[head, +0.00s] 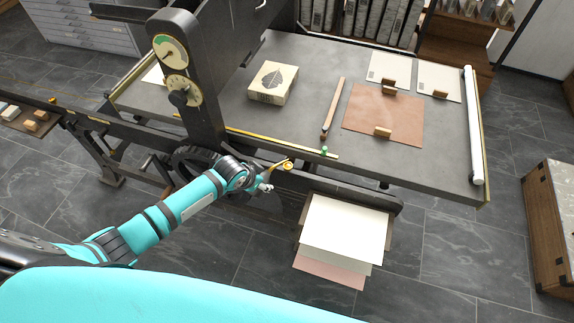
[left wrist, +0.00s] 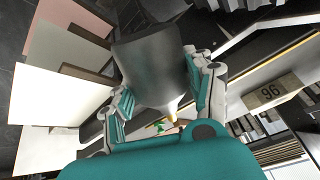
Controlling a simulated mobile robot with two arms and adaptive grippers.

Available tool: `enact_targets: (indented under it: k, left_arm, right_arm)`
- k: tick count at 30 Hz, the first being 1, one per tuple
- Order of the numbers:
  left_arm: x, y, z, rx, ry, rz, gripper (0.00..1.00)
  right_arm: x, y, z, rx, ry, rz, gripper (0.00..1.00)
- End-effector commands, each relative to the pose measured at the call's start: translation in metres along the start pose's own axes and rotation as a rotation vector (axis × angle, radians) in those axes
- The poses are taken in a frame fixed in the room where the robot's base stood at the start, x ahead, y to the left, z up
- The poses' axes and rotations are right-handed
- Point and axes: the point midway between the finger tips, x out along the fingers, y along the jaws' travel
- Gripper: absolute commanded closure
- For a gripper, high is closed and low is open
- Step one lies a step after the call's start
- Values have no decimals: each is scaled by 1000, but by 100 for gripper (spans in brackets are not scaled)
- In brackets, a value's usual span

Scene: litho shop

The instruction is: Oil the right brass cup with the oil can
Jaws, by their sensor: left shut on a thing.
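My left gripper (head: 264,181) is at the near edge of the press. In the left wrist view its fingers (left wrist: 163,92) are shut on the oil can (left wrist: 150,62), a grey metal body narrowing to a pale yellowish tip. In the head view the can is mostly hidden by the gripper. A small round brass piece (head: 287,165), which looks like the right brass cup, is just right of the gripper at the press's near rail. I cannot tell whether the spout touches it. Another brass-coloured piece (head: 52,99) sits on the rail far left. My right gripper is not in view.
A gauge column (head: 187,70) rises left of the gripper. Paper sheets (head: 343,225) stick out low at right. Floor in front is clear.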

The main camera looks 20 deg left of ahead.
Motion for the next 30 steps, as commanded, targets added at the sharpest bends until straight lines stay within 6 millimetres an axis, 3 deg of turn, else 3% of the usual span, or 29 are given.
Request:
enact_targets:
  k: [5, 9, 15, 30]
  left_arm:
    - [-12, -2, -2, -40, 240, -1, 73]
    - [-19, -3, -7, -68, 423, -3, 73]
    - [-31, -6, -16, -97, 602, -4, 73]
    - [-41, -4, -17, -112, 689, -3, 73]
  right_arm:
    - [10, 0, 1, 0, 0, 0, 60]
    - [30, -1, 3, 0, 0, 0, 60]
    - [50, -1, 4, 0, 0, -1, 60]
    - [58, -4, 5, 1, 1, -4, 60]
